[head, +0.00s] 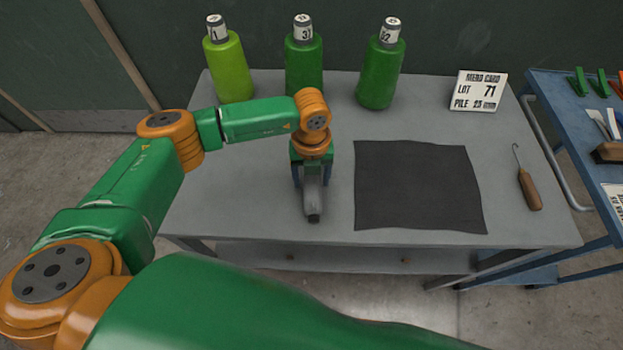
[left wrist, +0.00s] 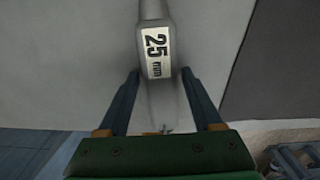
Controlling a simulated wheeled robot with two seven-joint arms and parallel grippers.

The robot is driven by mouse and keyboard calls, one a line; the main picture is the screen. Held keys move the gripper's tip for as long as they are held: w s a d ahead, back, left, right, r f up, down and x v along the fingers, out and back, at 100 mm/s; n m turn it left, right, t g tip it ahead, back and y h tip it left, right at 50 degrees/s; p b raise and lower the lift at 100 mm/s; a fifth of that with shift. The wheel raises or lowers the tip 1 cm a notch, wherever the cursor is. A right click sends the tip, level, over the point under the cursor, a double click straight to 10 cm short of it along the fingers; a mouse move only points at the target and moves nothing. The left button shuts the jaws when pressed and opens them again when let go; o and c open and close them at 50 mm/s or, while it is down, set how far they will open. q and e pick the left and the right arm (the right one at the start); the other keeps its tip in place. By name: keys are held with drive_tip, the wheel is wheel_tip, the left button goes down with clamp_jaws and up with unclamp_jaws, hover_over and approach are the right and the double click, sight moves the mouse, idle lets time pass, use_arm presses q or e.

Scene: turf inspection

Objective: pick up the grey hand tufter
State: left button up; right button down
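The grey hand tufter (head: 313,205) lies on the grey table near its front edge, left of a dark mat. In the left wrist view the tufter (left wrist: 153,20) has a white label reading 25 mm. My left gripper (head: 312,178) is right over it, pointing down, and hides part of it in the head view. In the left wrist view the blue fingers of my left gripper (left wrist: 160,72) stand apart on either side of the tufter, with narrow gaps showing. My right gripper is not in view.
The dark square mat (head: 420,188) lies right of the tufter. A wooden-handled hook tool (head: 530,190) lies at the table's right. Green bottles (head: 304,65) and a card (head: 478,91) for lot 71 stand at the back. A blue cart (head: 565,115) stands at right.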

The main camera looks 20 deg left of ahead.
use_arm(q)
clamp_jaws()
drive_tip(key=shift+r, duration=0.1)
